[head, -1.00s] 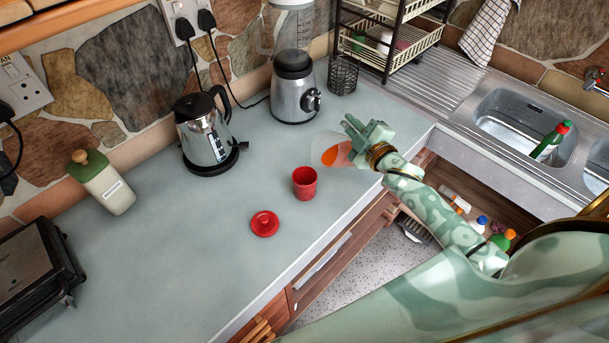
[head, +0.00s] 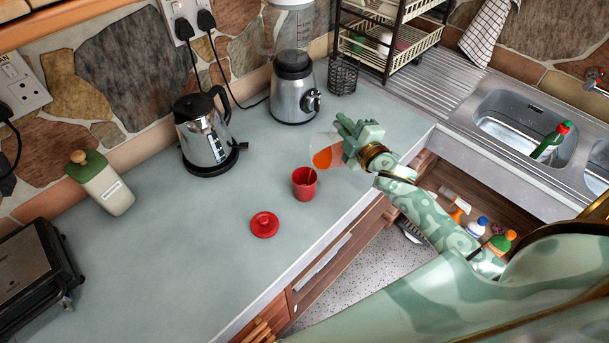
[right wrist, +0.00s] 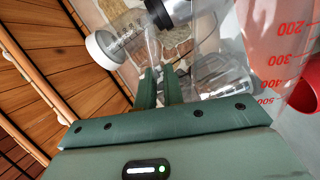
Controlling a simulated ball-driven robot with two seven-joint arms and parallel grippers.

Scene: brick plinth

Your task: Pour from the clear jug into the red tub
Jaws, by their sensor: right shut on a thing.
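The clear jug (head: 328,142) is held over the counter by my right gripper (head: 347,142), which is shut on it. The jug is tilted left toward the red tub, with orange liquid (head: 322,158) gathered at its lower left side. The red tub (head: 305,186) stands upright on the counter just below and left of the jug. I cannot clearly tell whether liquid is falling into it. In the right wrist view the jug's wall with red markings (right wrist: 284,58) fills the right side, and part of the tub (right wrist: 304,92) shows at the edge. My left gripper is not in view.
A red lid (head: 265,225) lies left of the tub. A kettle (head: 205,140), a blender (head: 294,90) and a wire holder (head: 343,75) stand behind. A green-topped bottle (head: 102,183) and a dark appliance (head: 35,265) are at left. The counter's front edge runs close to the tub.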

